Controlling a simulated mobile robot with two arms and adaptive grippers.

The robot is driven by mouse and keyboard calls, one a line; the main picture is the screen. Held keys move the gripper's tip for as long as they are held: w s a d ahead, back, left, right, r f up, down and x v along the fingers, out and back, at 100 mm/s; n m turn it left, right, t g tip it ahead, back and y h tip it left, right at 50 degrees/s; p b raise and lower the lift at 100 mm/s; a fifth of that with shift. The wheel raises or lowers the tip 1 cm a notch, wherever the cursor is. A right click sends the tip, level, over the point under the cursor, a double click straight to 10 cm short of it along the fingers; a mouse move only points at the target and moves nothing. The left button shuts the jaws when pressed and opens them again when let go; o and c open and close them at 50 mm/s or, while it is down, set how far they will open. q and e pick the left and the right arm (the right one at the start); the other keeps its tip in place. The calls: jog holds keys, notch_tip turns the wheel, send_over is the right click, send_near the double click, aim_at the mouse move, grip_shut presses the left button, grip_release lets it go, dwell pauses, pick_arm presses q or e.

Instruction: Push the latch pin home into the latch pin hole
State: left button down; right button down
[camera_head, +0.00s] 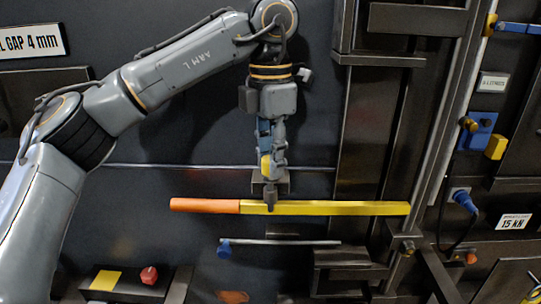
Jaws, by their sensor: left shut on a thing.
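My left gripper (270,198) points down in the middle of the view. Its fingers are shut on a long yellow bar (340,208) with an orange grip (204,205) at its left end. The bar lies level across the dark panel, and its right end meets the slanted metal post. I cannot tell whether this rod or the bar is the latch pin. I cannot make out the latch pin hole. My right gripper is not in view.
A slanted metal post (440,130) and dark channel stand right of the bar. Further right are a blue plug (463,198) with a cable and a blue box (478,130) with yellow knobs. A red knob (149,275) sits at lower left. The dark panel left of my gripper is mostly clear.

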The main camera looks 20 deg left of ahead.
pick_arm(q)
jog(key=shift+f+b, duration=0.65)
jog(key=shift+f, duration=0.3)
jog(key=c, duration=1)
grip_release()
jog(key=shift+o, duration=0.2)
jog(key=shift+r, duration=0.1)
jog(key=shift+c, duration=0.3)
notch_tip(320, 180, up, 7)
jog(key=p, duration=0.6)
